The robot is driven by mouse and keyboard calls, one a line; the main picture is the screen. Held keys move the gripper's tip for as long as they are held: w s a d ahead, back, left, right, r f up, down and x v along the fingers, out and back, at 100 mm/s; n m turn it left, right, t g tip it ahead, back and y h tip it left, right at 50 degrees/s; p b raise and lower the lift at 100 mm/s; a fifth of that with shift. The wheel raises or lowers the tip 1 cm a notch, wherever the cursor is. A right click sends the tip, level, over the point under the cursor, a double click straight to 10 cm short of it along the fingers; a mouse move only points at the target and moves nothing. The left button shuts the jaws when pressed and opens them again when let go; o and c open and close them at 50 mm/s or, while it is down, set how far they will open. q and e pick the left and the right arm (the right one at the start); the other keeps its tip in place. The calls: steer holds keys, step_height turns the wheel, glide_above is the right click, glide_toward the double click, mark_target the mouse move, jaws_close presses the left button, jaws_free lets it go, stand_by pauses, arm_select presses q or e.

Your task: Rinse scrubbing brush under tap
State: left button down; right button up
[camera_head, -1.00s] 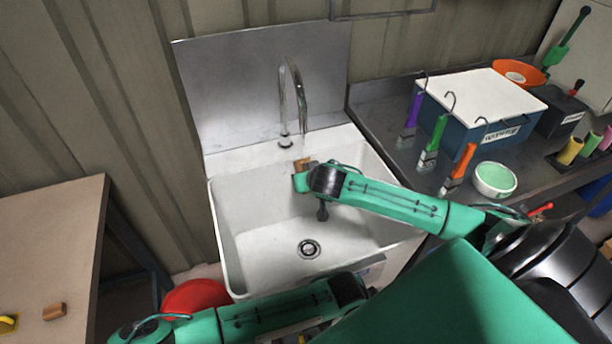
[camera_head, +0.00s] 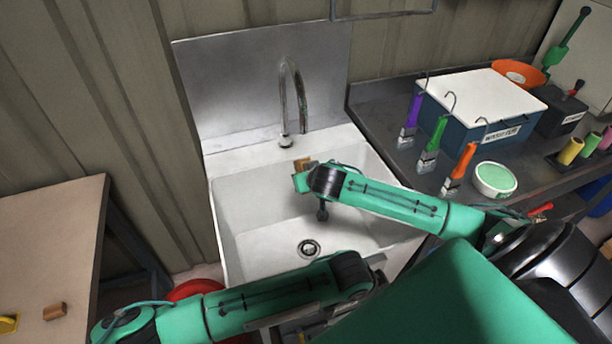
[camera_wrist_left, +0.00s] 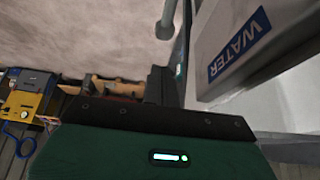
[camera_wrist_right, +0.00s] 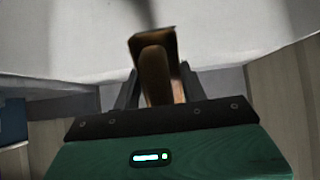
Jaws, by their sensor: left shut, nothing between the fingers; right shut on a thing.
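My right gripper (camera_wrist_right: 154,88) is shut on the brush, which also shows in the right wrist view (camera_wrist_right: 155,68). Its bristles are not clear. I see no water stream. My left gripper (camera_wrist_left: 160,84) is shut and empty near the sink's front, beside a blue WATER label (camera_wrist_left: 239,46). In the head view its fingers are hidden by my left arm.
A bench at the right holds a blue box with a white lid (camera_head: 485,95), several hanging paint brushes and a green-filled bowl (camera_head: 494,179). A wooden table (camera_head: 45,235) is at the left. A red round object (camera_head: 195,288) is partly behind my left arm.

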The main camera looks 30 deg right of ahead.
arm_select(q)
steer(key=v, duration=1.2)
steer(key=shift+r, duration=0.1)
arm_select(e)
steer(key=shift+s, duration=0.1)
stand_by(0.9)
